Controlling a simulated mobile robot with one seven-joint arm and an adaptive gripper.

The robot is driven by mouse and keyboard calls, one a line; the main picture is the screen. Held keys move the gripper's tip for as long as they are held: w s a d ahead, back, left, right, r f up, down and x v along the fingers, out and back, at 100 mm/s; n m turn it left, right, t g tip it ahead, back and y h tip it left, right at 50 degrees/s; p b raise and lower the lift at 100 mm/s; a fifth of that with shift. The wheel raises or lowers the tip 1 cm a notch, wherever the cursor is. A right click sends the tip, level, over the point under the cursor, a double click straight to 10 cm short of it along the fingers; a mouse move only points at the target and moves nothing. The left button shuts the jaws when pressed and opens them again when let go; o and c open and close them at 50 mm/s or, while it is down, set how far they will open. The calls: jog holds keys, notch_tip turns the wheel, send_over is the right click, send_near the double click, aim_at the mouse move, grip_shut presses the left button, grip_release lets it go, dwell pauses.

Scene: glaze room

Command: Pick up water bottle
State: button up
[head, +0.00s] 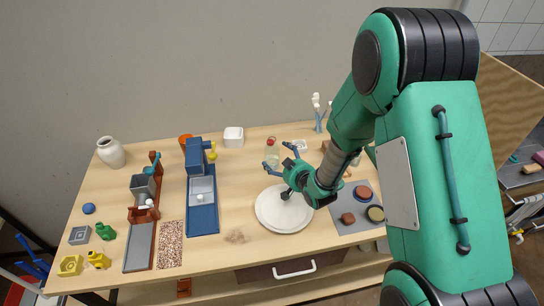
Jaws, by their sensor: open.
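A clear bottle with a red cap (272,152), which looks like the water bottle, stands upright towards the back of the wooden table. My gripper (277,158) is open, its two blue-grey fingers spread towards the bottle from the lower right. The fingers overlap or border the bottle in the picture. I cannot tell whether they touch it or how much of it lies between them. Nothing is visibly held.
A white plate (283,217) lies below my gripper. A blue machine (202,212) and a white square container (233,137) stand to the left. A vase (111,152) is at the far left. Bare tabletop (238,180) lies left of the bottle.

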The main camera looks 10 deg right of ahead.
aim_at(277, 150)
jog(key=shift+w+f, duration=0.1)
dwell(0.3)
jog(key=shift+b+x, duration=0.6)
jog(key=shift+x, duration=1.85)
jog(key=c, duration=1.4)
jog(key=shift+r, duration=0.4)
jog(key=shift+c, duration=0.3)
jog(key=shift+w+r+p, duration=0.1)
jog(key=shift+r+p, duration=0.4)
jog(key=shift+r, duration=1.05)
jog(key=s+r+p, duration=0.1)
jog(key=s+p, duration=0.1)
jog(key=s, duration=1.4)
jog(key=shift+d+r, duration=0.2)
jog(key=shift+d, duration=0.2)
